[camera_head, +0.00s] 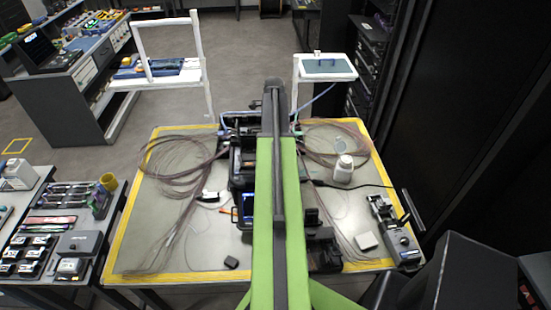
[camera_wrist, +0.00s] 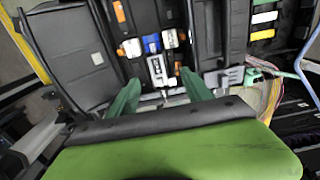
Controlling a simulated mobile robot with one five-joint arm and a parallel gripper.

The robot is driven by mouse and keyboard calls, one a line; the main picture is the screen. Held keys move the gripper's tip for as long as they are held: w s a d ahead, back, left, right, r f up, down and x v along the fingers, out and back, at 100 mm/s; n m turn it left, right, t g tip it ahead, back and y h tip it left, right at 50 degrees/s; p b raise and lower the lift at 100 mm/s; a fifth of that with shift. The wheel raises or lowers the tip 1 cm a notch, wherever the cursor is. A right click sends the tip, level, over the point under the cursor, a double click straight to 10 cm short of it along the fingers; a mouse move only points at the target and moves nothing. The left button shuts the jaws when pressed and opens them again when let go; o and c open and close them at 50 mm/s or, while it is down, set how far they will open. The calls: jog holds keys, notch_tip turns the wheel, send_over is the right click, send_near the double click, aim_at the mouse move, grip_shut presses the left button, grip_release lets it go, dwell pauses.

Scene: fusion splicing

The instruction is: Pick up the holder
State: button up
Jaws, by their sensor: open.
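In the wrist view, the two green fingers of my gripper (camera_wrist: 160,78) are spread apart and point into a dark case or machine. A small grey-and-white metal piece (camera_wrist: 157,68), which looks like the holder, lies between and just beyond the fingertips. I see no finger touching it, and its lower part is hard to make out. Blue (camera_wrist: 151,43), white and orange small parts sit just beyond it. In the head view, the dark splicing equipment (camera_head: 240,165) stands mid-table, partly hidden by my green arm. My gripper and the holder cannot be made out there.
The yellow-edged table (camera_head: 150,235) carries loose fibre coils (camera_head: 175,165) on both sides. A white bottle (camera_head: 343,168) and a grey device (camera_head: 397,235) stand at right. A raised dark lid (camera_wrist: 72,55) is left of the fingers. The table's front left is mostly clear.

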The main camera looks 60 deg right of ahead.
notch_tip(320, 180, down, 5)
jog(key=b, duration=0.4)
jog(key=shift+s+a, duration=0.15)
jog(key=shift+r, duration=0.1)
grip_shut()
